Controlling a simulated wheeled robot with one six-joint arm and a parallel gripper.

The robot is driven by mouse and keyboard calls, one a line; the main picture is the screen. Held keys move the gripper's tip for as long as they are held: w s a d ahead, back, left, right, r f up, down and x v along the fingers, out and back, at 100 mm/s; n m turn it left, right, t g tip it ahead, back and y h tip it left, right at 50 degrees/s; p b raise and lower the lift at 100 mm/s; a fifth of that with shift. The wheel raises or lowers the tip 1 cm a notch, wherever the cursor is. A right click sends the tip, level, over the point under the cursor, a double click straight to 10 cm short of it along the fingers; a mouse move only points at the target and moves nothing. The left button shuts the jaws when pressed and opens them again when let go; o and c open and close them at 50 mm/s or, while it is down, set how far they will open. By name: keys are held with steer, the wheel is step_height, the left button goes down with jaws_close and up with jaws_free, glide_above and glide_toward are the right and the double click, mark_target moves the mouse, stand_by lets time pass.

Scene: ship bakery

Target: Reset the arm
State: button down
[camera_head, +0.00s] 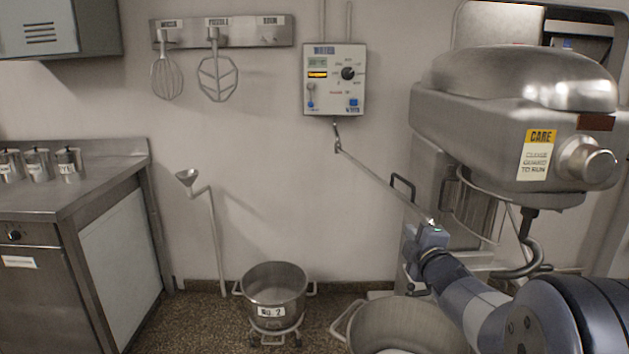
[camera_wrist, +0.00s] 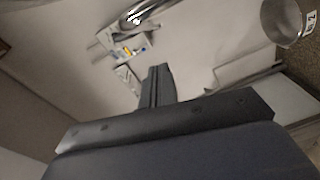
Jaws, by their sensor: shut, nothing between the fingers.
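My arm reaches in from the lower right of the head view. My gripper (camera_head: 425,234) is at its far end, left of the big mixer and above the large steel bowl at the floor. Its fingers are small and partly hidden by the wrist in that view. In the wrist view my gripper (camera_wrist: 158,84) shows its dark fingers side by side and together, with nothing held between them.
A mixer (camera_head: 515,120) stands close on the right, with a hook (camera_head: 530,250) hanging below its head. A large bowl (camera_head: 365,325) lies below my arm. A smaller bowl marked No. 2 (camera_head: 275,288) stands left of it. A water panel (camera_head: 334,80) hangs on the wall.

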steer(key=s+a+b, duration=0.3)
steer(key=a, duration=0.6)
steer(key=s+r+m+g+p, duration=0.1)
steer(key=s+p, duration=0.2)
steer(key=s, duration=0.8)
steer(key=shift+s+d+r+m, duration=0.25)
steer(key=shift+s+r+m, duration=0.05)
steer(key=shift+s+r, duration=0.1)
steer(key=shift+f+g+p, duration=0.1)
steer(key=shift+g+p, duration=0.2)
